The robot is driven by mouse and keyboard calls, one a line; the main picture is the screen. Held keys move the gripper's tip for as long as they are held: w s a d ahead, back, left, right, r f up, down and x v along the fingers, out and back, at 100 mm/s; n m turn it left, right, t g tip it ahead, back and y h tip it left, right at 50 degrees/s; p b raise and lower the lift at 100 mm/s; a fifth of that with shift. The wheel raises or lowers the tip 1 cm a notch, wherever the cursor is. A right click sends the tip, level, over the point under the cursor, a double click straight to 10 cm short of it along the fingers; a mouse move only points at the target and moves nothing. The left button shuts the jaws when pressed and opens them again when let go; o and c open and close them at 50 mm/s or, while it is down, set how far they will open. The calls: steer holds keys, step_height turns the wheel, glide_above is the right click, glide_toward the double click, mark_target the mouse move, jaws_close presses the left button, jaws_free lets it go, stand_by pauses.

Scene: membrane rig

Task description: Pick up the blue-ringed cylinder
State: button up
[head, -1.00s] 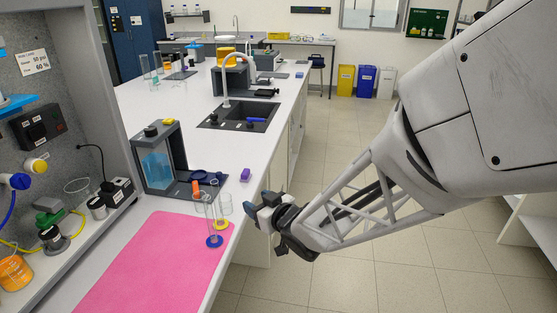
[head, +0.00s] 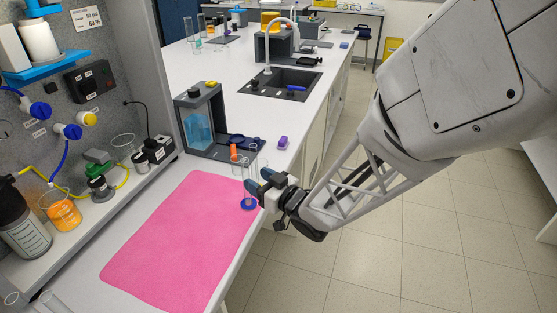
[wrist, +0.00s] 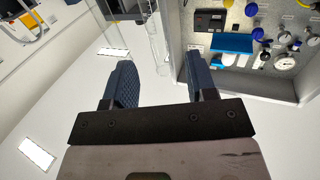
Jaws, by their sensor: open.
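The blue-ringed cylinder (head: 249,204) is a slim clear tube with a blue ring at its foot. It stands upright at the right edge of the pink mat (head: 180,245). My gripper (head: 258,183) is open, with its dark fingertips just right of the tube in the head view. Whether the tube is between the fingers is not clear there. In the wrist view my gripper (wrist: 160,75) has its two fingers wide apart with nothing gripped. Clear glass tubes (wrist: 154,48) show beyond the fingertips; which one is blue-ringed cannot be told.
An orange-topped item (head: 233,152) stands close behind the cylinder. A grey frame with a blue-liquid tank (head: 198,130) and a purple block (head: 283,142) are farther back. The shelf unit (head: 85,215) borders the left. The mat is clear.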

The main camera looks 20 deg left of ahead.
mark_target(248, 174)
steer(key=shift+x, duration=0.85)
steer(key=shift+a, duration=0.1)
steer(key=shift+x, duration=2.55)
jaws_close()
